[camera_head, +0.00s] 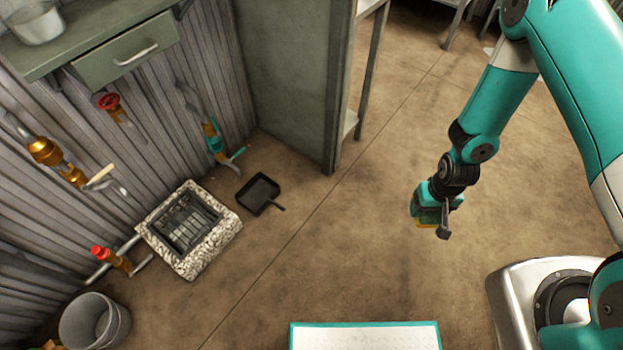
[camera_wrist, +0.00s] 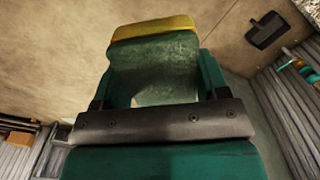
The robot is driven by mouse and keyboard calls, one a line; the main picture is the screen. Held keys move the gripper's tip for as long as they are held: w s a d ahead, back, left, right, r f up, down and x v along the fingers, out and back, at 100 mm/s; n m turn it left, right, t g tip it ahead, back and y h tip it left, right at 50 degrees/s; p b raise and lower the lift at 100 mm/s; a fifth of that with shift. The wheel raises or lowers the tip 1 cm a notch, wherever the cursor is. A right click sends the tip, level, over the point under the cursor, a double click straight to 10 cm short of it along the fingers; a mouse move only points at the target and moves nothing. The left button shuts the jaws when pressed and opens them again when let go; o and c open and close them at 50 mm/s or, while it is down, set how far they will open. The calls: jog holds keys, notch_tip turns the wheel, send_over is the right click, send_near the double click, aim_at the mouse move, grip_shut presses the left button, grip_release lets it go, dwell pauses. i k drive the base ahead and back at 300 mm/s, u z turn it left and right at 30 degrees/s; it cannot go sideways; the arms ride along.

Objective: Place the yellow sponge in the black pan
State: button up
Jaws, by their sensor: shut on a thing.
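The black pan (camera_head: 258,194) is small and square with a short handle. It lies on the brown floor by the stone-framed drain, and it also shows at the upper right of the wrist view (camera_wrist: 267,30). My gripper (camera_head: 432,222) hangs over open floor, well to the right of the pan. It is shut on the sponge, which shows a yellow layer (camera_wrist: 153,27) and a dark green layer between the fingers in the wrist view. The sponge is apart from the pan.
A drain grate in a stone frame (camera_head: 189,229) lies left of the pan. A grey bucket (camera_head: 95,321) stands at the lower left. Pipes with valves (camera_head: 60,165) line the corrugated wall. A green cabinet (camera_head: 290,75) stands behind the pan. The floor between gripper and pan is clear.

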aim_at(259, 197)
jog(key=u, duration=0.25)
jog(key=i, duration=1.05)
jog(key=u, duration=0.65)
jog(key=i, duration=0.35)
jog(key=u, duration=0.3)
